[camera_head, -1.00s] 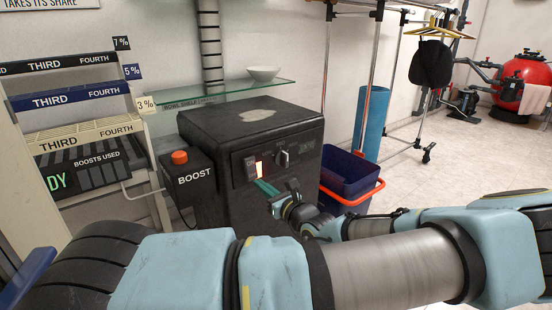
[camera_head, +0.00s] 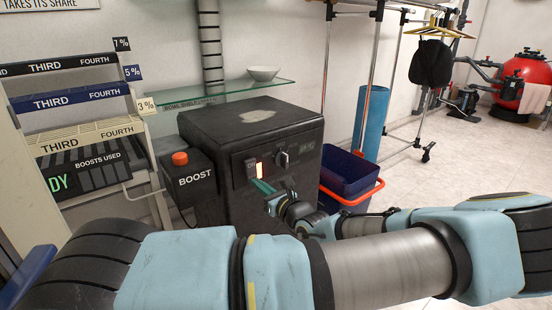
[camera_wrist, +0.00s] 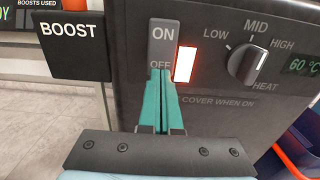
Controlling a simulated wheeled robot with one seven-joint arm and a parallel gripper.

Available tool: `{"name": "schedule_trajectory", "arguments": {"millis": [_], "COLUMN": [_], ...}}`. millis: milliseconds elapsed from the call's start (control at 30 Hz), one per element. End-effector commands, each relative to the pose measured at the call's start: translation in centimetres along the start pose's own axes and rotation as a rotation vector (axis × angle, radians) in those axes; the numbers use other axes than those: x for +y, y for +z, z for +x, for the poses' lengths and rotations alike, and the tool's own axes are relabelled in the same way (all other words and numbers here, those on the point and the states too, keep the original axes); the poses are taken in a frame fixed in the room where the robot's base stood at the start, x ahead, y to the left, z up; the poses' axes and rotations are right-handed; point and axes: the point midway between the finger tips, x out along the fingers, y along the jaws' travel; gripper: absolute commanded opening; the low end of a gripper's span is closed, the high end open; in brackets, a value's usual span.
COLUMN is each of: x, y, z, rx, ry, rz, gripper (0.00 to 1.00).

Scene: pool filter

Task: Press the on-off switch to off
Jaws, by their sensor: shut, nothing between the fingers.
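The on-off switch (camera_wrist: 163,42) is a grey rocker on the front panel of a dark box, marked ON at the top and OFF at the bottom. It also shows in the head view (camera_head: 250,168). A lit orange-white lamp (camera_wrist: 185,63) glows just right of it. My gripper (camera_wrist: 160,73) has its two teal fingers closed together and empty. The fingertips are at the switch's lower end, over the OFF mark. I cannot tell whether they touch it. In the head view my gripper (camera_head: 262,186) is in front of the panel, just below the lamp.
A dial (camera_wrist: 247,64) sits right of the lamp, with a 60 °C display beyond it. A BOOST box (camera_head: 192,178) with an orange button adjoins the dark box (camera_head: 262,125) on the left. A blue bin (camera_head: 347,175) with an orange handle stands on the right.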

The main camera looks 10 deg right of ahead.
Motion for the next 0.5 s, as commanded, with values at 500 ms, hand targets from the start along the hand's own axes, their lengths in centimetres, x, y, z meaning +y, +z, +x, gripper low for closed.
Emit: {"name": "schedule_trajectory", "arguments": {"millis": [500], "x": [-0.03], "y": [0.2], "z": [-0.12], "rx": [-0.001], "ry": [-0.001], "rz": [-0.002], "gripper": [0.0]}}
